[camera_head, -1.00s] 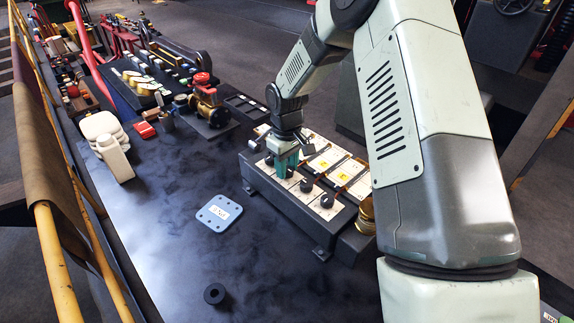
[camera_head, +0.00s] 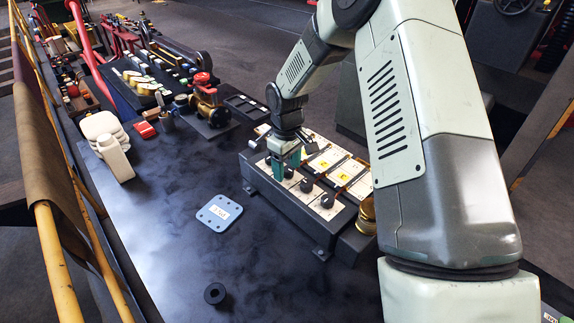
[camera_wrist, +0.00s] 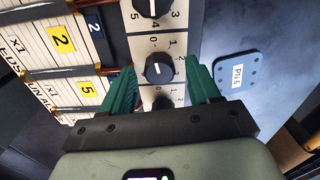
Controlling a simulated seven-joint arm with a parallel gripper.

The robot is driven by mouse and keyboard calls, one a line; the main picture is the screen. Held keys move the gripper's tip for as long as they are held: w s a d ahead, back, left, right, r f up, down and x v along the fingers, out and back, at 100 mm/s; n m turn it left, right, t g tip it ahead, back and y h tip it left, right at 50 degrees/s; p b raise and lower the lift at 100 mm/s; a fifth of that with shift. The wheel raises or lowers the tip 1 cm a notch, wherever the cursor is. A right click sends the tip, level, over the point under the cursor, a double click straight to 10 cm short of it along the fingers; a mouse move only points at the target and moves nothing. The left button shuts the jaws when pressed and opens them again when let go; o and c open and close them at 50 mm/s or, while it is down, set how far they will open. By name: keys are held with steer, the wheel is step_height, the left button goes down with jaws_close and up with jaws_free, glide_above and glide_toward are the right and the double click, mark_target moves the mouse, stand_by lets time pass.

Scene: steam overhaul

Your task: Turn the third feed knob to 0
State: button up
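The feed panel (camera_head: 285,207) is a dark box with a pale top and a row of black knobs along its near edge. My gripper (camera_head: 286,168) points down over the far part of this row, its green fingers hiding part of it. In the wrist view my gripper (camera_wrist: 161,72) is open, with one finger on each side of a black knob (camera_wrist: 159,68) bearing a white mark; I see no clear contact. Another knob (camera_wrist: 152,7) lies above it in that view. A further knob (camera_wrist: 163,101) is partly hidden behind the gripper body.
A blue-grey plate (camera_head: 219,213) lies on the dark bench left of the panel. A black ring (camera_head: 214,293) is at the front.

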step_height(320, 180, up, 11)
stand_by(0.7)
step_height(320, 180, up, 11)
steer(key=m+t, duration=0.1)
steer(key=m, duration=0.1)
glide_above(287, 169)
steer(key=s+d, duration=0.4)
steer(key=s, duration=0.1)
steer(key=s+d+r+m+t+h, duration=0.1)
steer(key=s+d+r+m+t, duration=0.2)
steer(key=s+r, duration=0.45)
steer(key=s+d+r+m, duration=0.1)
steer(key=s+d+m, duration=0.1)
steer(key=s, duration=0.6)
steer(key=s+d+r+m+t+y, duration=0.1)
steer(key=s+d+m, duration=0.1)
steer(key=s, duration=0.7)
steer(key=shift+s+d+r+m+t, duration=0.3)
steer(key=shift+d+m, duration=0.1)
steer(key=shift+d, duration=0.45)
steer(key=shift+w, duration=0.1)
